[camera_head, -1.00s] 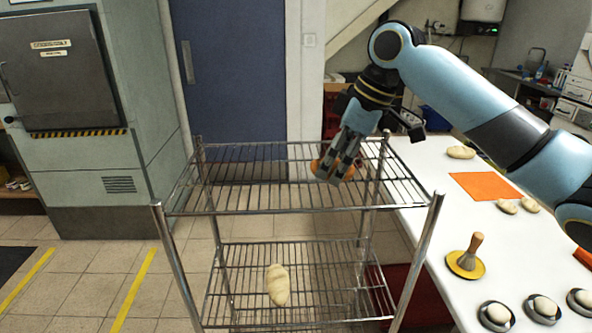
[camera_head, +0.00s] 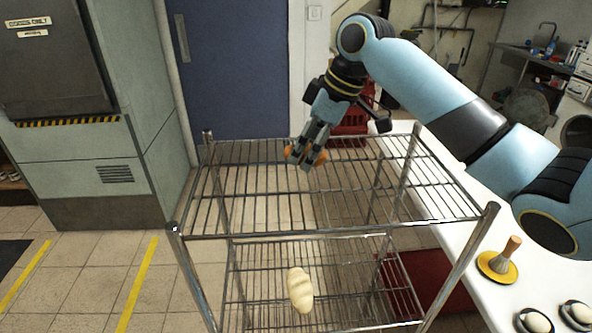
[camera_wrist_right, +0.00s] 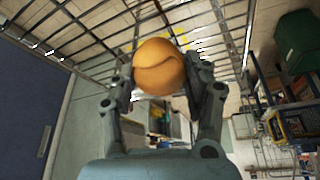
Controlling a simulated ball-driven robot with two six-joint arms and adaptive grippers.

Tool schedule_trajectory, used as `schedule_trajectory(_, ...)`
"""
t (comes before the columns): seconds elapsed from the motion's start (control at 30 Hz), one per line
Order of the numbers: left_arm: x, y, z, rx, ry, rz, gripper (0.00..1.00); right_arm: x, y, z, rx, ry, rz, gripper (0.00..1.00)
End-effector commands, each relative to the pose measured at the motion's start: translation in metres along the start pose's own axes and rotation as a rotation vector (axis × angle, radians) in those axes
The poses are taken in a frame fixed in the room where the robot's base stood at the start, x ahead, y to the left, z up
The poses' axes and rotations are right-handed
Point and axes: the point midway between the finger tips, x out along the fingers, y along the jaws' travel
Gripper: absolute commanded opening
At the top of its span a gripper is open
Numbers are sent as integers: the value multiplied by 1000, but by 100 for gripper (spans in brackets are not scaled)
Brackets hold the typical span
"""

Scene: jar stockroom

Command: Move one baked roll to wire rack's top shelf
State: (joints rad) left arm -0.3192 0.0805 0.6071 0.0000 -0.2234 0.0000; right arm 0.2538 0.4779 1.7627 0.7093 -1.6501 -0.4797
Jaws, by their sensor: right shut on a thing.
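A baked roll (camera_wrist_right: 159,66), round and golden brown with a crease, is held between the fingers of my right gripper (camera_wrist_right: 161,85) in the right wrist view. In the head view the right gripper (camera_head: 306,160) is over the back part of the wire rack's top shelf (camera_head: 330,208), and orange edges of the roll (camera_head: 289,152) show around its fingers. Whether the roll touches the shelf wires is unclear. The top shelf is otherwise empty. My left gripper is not in view.
A pale unbaked loaf (camera_head: 300,289) lies on the rack's lower shelf (camera_head: 345,310). A blue door (camera_head: 235,75) is behind the rack.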

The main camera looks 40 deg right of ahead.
Motion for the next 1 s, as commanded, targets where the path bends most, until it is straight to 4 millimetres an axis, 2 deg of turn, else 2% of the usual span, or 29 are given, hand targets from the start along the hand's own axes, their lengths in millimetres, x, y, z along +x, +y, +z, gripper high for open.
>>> schedule_trajectory(0.03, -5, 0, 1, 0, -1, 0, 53, 7, -10, -6, 1, 2, -6, 18)
schedule_trajectory(0.13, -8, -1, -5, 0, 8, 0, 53, 19, -19, -10, 1, 0, -3, 18)
schedule_trajectory(0.3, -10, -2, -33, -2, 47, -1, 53, 31, -24, -10, 2, -3, -2, 18)
schedule_trajectory(0.4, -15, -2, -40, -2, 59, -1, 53, 45, -24, -3, 2, -6, -2, 18)
schedule_trajectory(0.57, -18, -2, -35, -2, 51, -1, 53, 62, -24, 4, 0, -3, -1, 18)
schedule_trajectory(0.9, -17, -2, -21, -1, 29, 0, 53, 65, -23, 5, 0, -2, 1, 18)
schedule_trajectory(0.93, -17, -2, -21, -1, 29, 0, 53, 65, -23, 5, 0, -2, 1, 52)
schedule_trajectory(1.0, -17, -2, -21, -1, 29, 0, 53, 65, -23, 5, 0, -2, 1, 62)
